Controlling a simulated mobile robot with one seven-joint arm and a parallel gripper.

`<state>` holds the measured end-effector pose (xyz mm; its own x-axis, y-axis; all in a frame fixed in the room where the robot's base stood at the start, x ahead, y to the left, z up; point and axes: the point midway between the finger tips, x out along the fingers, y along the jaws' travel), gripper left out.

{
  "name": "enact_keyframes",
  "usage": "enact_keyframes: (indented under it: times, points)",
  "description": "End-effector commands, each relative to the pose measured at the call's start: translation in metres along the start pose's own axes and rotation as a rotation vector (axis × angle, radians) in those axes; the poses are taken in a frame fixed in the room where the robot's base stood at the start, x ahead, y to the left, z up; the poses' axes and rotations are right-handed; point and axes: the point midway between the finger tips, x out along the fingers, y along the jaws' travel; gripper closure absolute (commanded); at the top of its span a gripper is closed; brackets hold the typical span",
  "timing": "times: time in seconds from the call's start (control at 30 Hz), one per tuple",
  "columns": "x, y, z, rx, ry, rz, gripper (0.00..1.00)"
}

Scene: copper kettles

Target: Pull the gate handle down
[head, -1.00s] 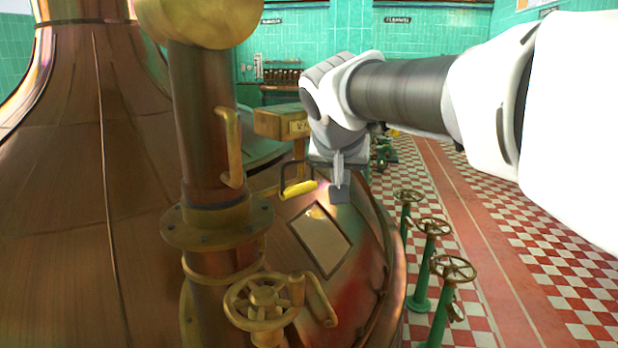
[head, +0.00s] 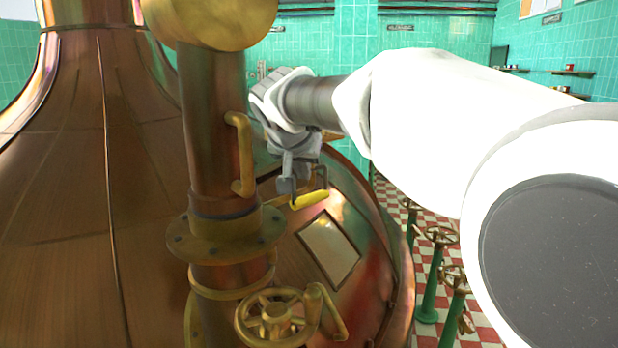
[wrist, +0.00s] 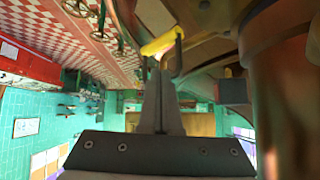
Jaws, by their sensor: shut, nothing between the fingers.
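A handle with a yellow grip (head: 309,200) on a dark bent bracket stands over the copper kettle's dome, just above its hatch window. My gripper (head: 286,190) is shut and empty, with its fingers pointing down just left of the yellow grip in the head view. In the wrist view the yellow grip (wrist: 162,43) lies just beyond the shut fingertips (wrist: 160,73). I cannot tell whether the fingers touch it. A brass bent handle (head: 240,153) is fixed on the upright copper pipe to the left.
The copper pipe (head: 214,110) with its flange stands close on the left of my gripper. A brass handwheel (head: 275,318) is in front. The hatch window (head: 328,249) lies below the yellow grip. Green valve stands (head: 431,285) rise from the checkered floor at the right.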

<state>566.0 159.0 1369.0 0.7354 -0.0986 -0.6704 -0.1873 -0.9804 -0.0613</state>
Motion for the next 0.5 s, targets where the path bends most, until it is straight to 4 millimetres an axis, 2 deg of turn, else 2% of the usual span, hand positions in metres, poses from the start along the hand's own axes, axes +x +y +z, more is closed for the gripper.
enact_keyframes:
  times: [0.3, 0.5]
  points:
    - [0.058, 0.001, 0.0, 0.0, -0.004, 0.004, 1.0]
    - [0.082, 0.001, 0.0, 0.0, -0.002, 0.003, 1.0]
